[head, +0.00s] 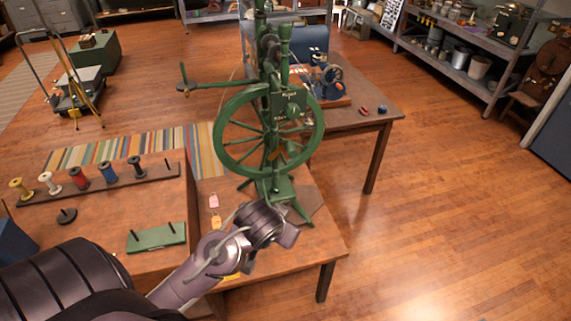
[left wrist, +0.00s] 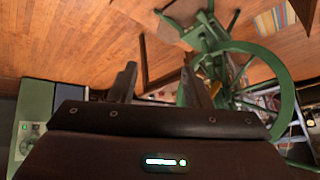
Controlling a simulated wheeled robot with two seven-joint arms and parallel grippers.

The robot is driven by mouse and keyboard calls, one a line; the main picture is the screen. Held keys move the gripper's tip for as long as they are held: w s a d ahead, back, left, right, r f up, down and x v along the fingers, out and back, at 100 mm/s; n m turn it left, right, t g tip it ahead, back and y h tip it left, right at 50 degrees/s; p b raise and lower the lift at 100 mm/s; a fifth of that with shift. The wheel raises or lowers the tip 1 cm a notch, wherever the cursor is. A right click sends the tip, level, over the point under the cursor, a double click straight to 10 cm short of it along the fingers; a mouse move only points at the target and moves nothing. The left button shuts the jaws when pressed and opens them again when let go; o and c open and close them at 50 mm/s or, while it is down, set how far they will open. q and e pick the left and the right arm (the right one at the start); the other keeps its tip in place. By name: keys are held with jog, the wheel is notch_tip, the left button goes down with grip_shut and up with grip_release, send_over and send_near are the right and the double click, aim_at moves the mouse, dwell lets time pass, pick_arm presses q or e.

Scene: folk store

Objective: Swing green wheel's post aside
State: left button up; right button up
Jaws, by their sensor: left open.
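The green spinning wheel (head: 268,130) stands upright on the near wooden table, with tall green uprights above its rim. A thin dark green arm reaches left from it and carries a short upright post (head: 184,75) at its end. My left gripper (head: 284,232) is low in front of the wheel's base, below the rim and well away from that short post. In the left wrist view the wheel (left wrist: 280,85) fills the right side, and the two dark fingers (left wrist: 160,82) are apart with nothing visibly held between them. My right gripper is not in view.
A spool rack (head: 100,180) and a green pegged block (head: 157,238) are on the near table's left part. Pink and yellow tags (head: 214,201) lie by the wheel's base. A second table (head: 365,118) with a small blue machine (head: 328,80) stands behind. Floor at right is clear.

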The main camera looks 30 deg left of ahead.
pick_arm(q)
jog(key=w+a+r+n+t+y, duration=0.1)
jog(key=w+a+r+t, duration=0.2)
jog(key=r, duration=0.5)
jog(key=w+a+r+n+t+y, duration=0.15)
jog(key=w+r, duration=0.25)
jog(key=r, duration=0.4)
jog(key=w+a+r+t, duration=0.2)
jog(key=w+a+r, duration=0.2)
jog(key=r, duration=0.4)
jog(key=t, duration=0.4)
send_near(282, 28)
jog(key=d+x, duration=0.1)
jog(key=x, duration=0.3)
jog(key=shift+n+y, duration=0.35)
jog(key=shift+n, duration=0.1)
jog(key=x, duration=0.2)
jog(key=p+x, duration=0.1)
jog(key=x, duration=0.1)
jog(key=p+x, duration=0.1)
jog(key=x, duration=0.1)
jog(key=shift+a, duration=0.35)
jog(key=shift+w+a+f, duration=0.2)
jog(key=shift+w+f, duration=0.05)
jog(key=shift+w, duration=0.5)
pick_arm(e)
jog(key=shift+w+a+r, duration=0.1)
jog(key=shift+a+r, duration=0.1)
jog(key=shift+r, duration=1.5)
